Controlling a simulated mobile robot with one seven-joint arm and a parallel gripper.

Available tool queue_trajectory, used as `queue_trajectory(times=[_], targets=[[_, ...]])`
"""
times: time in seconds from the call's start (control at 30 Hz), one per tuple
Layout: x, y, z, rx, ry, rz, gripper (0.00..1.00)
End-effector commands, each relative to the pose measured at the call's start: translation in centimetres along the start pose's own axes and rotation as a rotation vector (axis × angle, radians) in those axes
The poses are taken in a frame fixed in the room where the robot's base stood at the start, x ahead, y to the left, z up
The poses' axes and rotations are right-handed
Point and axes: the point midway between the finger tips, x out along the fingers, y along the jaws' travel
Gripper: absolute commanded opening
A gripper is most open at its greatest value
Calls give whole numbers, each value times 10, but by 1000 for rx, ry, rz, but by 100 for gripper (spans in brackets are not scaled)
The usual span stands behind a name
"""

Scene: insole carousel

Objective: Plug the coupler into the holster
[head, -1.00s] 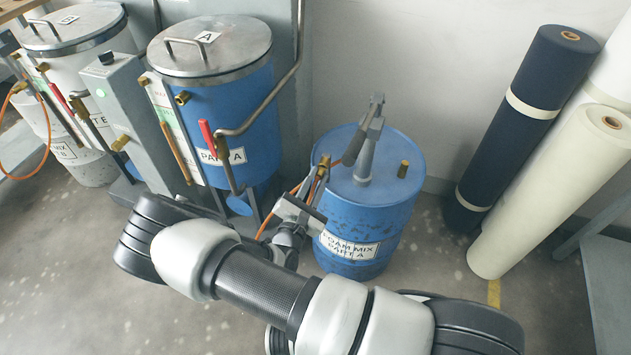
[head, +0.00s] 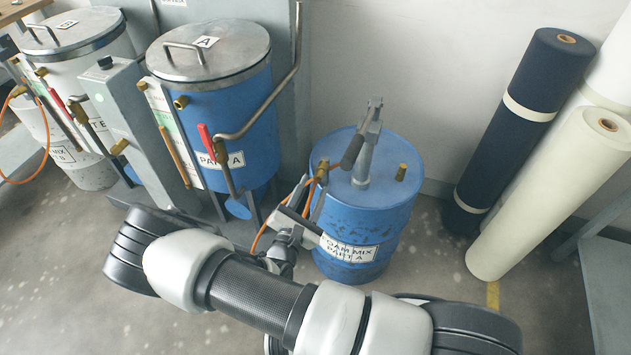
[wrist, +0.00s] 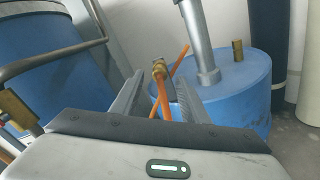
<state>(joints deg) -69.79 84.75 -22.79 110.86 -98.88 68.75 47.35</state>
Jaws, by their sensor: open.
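The coupler is a brass fitting (wrist: 158,68) on an orange hose (wrist: 163,105). In the wrist view it sits between the tips of my gripper's fingers (wrist: 158,80), with a gap visible on each side. In the head view my gripper (head: 315,188) is open at the left side of the blue drum, with the brass coupler (head: 321,173) at its fingertips. The coupler is beside the grey drum pump (head: 364,158). I cannot make out a separate holster; the coupler's far end and whatever it may meet are hidden or too small to tell.
The blue drum (head: 385,215) has a short brass stub (head: 401,172) on its lid. The blue part A tank (head: 240,110), with pipes and a red-handled valve (head: 205,143), stands left. A navy roll (head: 535,110) and a cream roll (head: 550,195) lean at right.

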Motion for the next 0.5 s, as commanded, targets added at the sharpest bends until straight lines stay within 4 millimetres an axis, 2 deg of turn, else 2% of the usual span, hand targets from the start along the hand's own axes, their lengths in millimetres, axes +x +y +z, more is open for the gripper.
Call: queue_trajectory(times=[0.03,0.3,0.5], targets=[[-13,2,1,0,3,2,41],[-80,2,1,0,2,2,41],[-119,1,0,0,1,2,41]])
